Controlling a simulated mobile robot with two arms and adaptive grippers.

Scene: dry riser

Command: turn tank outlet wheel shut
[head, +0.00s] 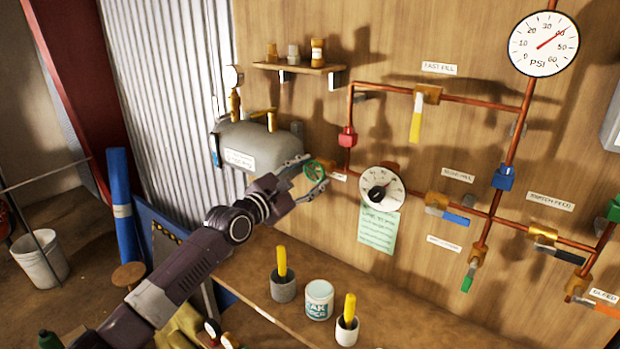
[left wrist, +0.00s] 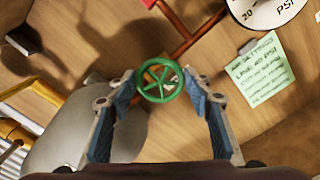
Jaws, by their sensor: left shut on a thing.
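The tank outlet wheel (head: 314,169) is a small green spoked handwheel at the right end of the grey tank (head: 255,143), against the wooden wall. It also shows in the left wrist view (left wrist: 160,81), face-on between the fingers. My left gripper (head: 311,175) reaches it from the lower left and is shut on it, with one finger on each side of the rim. The fingers hide part of the wheel's surroundings in the head view. My right gripper is not in view.
Copper pipes with several coloured valves run across the wall to the right. A regulator dial (head: 381,188) and a green note (head: 378,230) are close right of the wheel. Below, the bench (head: 400,330) holds a white tub (head: 319,299) and two yellow-handled pots.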

